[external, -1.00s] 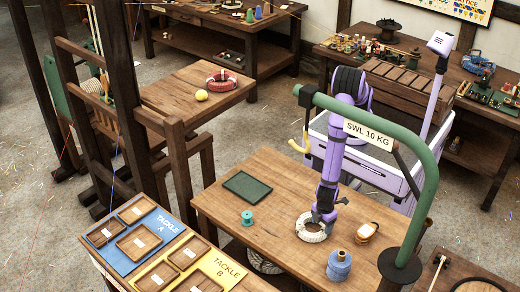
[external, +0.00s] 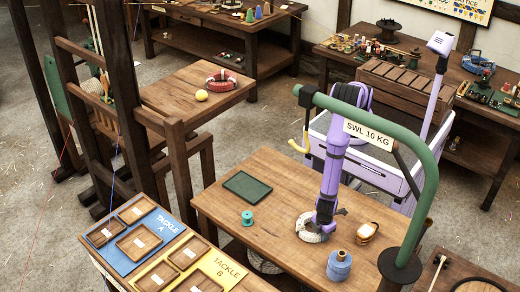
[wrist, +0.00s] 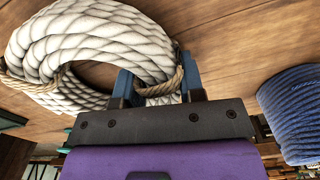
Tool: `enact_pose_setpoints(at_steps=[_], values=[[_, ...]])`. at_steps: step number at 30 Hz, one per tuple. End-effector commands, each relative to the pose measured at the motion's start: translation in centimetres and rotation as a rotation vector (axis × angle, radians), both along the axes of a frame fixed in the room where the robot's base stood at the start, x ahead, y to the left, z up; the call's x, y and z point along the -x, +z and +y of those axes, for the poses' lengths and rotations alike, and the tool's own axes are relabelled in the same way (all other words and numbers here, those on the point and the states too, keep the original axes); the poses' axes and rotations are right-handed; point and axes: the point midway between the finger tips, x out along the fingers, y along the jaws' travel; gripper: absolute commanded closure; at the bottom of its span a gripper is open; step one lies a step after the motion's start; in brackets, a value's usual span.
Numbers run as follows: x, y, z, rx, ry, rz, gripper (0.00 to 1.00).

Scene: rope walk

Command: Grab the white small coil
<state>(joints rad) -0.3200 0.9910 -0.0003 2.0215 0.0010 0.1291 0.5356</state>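The white coil (external: 309,228) is a thick ring of pale rope with brown rope bindings. It lies on the wooden table, below my gripper (external: 319,229) in the external view. In the wrist view the white coil (wrist: 92,35) fills the upper left. The two blue fingers of my gripper (wrist: 158,84) stand apart, one at the ring's hole and one outside it. The coil's near side and a brown binding lie between them. Whether the fingers press on the rope cannot be told. The fingertips are hidden behind the rope.
A blue spool (external: 339,266) stands close by, at right in the wrist view (wrist: 292,112). A green hoist post (external: 430,185) rises at the right.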

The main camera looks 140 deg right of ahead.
Motion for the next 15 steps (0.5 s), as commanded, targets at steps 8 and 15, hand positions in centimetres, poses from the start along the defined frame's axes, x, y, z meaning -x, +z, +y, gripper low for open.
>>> enact_pose_setpoints(at_steps=[8, 15], values=[[-0.02, 0.04, 0.03, -0.001, 0.000, -0.001, 1.00], [-0.03, 0.70, 0.03, -0.001, 0.000, -0.001, 1.00]])
